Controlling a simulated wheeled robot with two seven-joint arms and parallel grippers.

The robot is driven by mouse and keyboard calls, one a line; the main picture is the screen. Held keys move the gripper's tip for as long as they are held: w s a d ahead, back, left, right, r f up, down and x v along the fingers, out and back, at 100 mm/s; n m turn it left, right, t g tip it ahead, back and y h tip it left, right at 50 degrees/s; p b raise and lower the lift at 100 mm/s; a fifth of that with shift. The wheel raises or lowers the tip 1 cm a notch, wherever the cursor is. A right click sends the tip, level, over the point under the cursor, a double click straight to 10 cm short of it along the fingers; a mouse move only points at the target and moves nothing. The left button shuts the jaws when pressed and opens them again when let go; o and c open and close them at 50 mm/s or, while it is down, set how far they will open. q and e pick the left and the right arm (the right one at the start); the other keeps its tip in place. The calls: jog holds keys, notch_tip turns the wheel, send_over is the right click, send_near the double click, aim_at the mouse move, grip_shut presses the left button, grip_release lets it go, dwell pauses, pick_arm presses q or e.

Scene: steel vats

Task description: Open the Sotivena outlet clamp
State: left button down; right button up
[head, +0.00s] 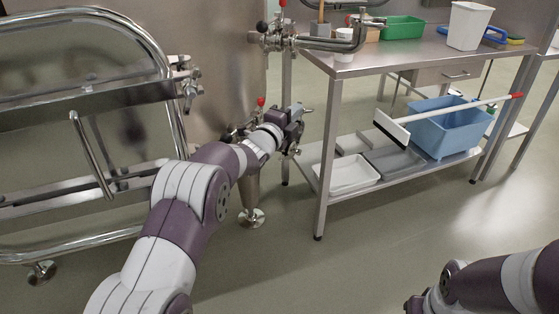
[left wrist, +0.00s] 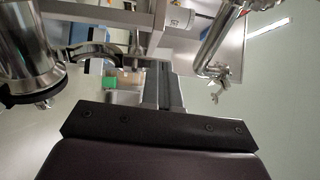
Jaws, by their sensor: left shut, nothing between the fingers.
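The steel vat (head: 225,60) stands at the upper left. My left arm reaches to its lower outlet area, where a red-knobbed valve (head: 260,102) shows. My left gripper (head: 297,113) is shut and empty there, and it hides part of the fittings. In the left wrist view, the shut fingers (left wrist: 168,88) lie between a thick steel pipe fitting (left wrist: 25,45) on the left and a bent pipe (left wrist: 217,40) on the right. A wing-nut-like clamp part (left wrist: 218,90) sits at the bent pipe's end, apart from the fingers in the picture. No Sotivena label is readable.
An upper pipe fitting (head: 285,40) juts toward the steel table (head: 395,60). The table carries a green tray (head: 402,28) and a white bucket (head: 468,25). A blue tub (head: 440,125) and a squeegee (head: 392,130) are on its lower shelf. The floor in front is clear.

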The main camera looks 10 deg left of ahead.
pick_arm(q)
jog(key=shift+w+d, duration=0.1)
jog(key=shift+w, duration=0.2)
dwell(0.4)
